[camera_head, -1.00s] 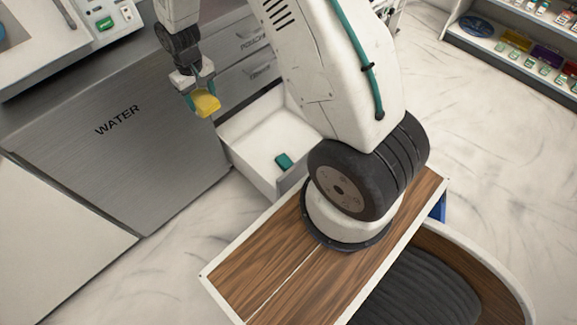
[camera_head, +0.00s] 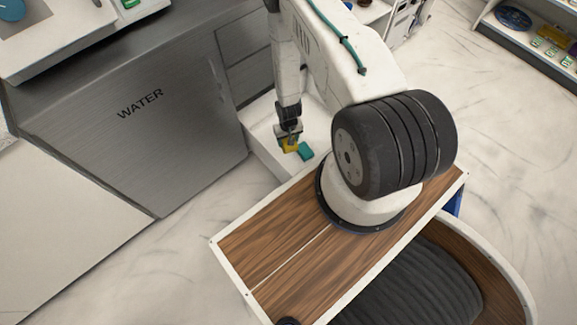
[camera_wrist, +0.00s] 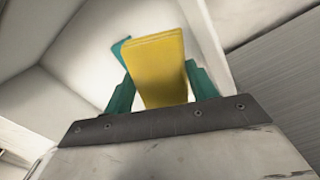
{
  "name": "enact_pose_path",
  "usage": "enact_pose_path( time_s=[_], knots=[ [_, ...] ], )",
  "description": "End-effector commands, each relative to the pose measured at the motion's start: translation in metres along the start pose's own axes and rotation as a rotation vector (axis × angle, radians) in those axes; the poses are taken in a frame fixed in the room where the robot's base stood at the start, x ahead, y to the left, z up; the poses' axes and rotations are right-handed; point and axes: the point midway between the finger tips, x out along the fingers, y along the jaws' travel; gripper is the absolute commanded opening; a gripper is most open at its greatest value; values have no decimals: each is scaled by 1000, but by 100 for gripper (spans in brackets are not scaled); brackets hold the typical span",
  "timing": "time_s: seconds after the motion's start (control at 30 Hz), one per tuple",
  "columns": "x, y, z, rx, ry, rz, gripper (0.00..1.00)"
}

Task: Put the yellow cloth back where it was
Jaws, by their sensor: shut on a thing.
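My gripper (camera_head: 290,141) is shut on the yellow cloth (camera_head: 290,147). It is over the open white drawer (camera_head: 262,150) in the head view. In the wrist view the yellow cloth (camera_wrist: 157,68) stands out between the two teal fingers. A teal item (camera_head: 305,151) is in the drawer, just right of the cloth in the head view. Part of it shows behind the cloth in the wrist view (camera_wrist: 119,48). I cannot tell whether the cloth touches the drawer floor.
The drawer belongs to a grey cabinet beside the steel unit marked WATER (camera_head: 170,130). The drawer walls (camera_wrist: 75,45) rise around my gripper. My arm hides part of the drawer. A shelf (camera_head: 535,45) with small goods stands at the far right.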

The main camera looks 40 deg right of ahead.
Motion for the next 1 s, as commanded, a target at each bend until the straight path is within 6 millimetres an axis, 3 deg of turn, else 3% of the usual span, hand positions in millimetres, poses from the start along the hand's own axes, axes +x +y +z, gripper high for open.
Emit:
enact_pose_path(
  time_s=[0.03,0.2,0.37,0.7,1.0],
  knots=[
    [12,5,9,11,-3,-1,36],
    [34,10,22,26,0,-3,36],
    [65,10,24,26,-1,-3,36],
    [152,10,23,23,0,-2,36],
    [182,10,23,23,1,-2,36]
  ],
)
